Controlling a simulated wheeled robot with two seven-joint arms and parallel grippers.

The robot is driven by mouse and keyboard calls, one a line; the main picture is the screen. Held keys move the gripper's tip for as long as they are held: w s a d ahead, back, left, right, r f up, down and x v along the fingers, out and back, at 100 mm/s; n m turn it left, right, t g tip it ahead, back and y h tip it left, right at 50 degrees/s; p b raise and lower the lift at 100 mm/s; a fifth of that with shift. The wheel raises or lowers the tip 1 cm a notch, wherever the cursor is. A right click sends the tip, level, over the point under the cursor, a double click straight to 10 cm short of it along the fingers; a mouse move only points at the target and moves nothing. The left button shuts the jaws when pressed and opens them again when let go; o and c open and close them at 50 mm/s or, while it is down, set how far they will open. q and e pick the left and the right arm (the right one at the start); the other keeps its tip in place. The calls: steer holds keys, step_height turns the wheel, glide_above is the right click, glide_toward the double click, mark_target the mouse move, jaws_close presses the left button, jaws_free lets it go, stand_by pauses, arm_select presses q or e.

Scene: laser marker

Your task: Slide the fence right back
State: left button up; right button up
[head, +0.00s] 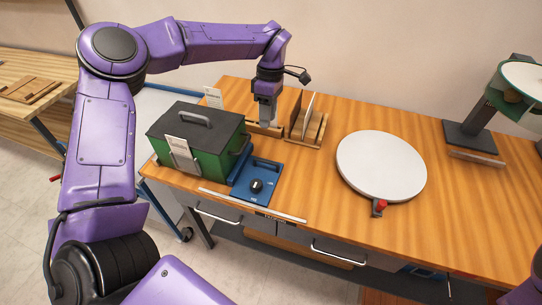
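I cannot tell for sure which part is the fence. A low wooden piece (262,130) lies behind the green laser box, left of a wooden rack (309,134). A long pale strip (252,205) lies along the front edge of the table. My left gripper (266,121) points down at the low wooden piece, just left of the rack. Its fingertips are small and partly hidden, so I cannot tell whether they are open or touching the wood. My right gripper is out of view; only a bit of purple arm shows at lower right.
The green box (207,158) has a closed dark lid (196,128) with a handle. A blue panel (259,182) with a black knob is right of it. A round white turntable (381,165) is at centre right. A green-rimmed device (472,135) stands at far right. Bare tabletop lies between rack and turntable.

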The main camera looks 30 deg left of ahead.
arm_select(q)
step_height(320, 180, down, 4)
steer(key=b, duration=0.3)
steer(key=p, duration=0.2)
glide_above(267, 167)
step_height(267, 167, down, 11)
steer(key=shift+r, duration=0.2)
jaws_close()
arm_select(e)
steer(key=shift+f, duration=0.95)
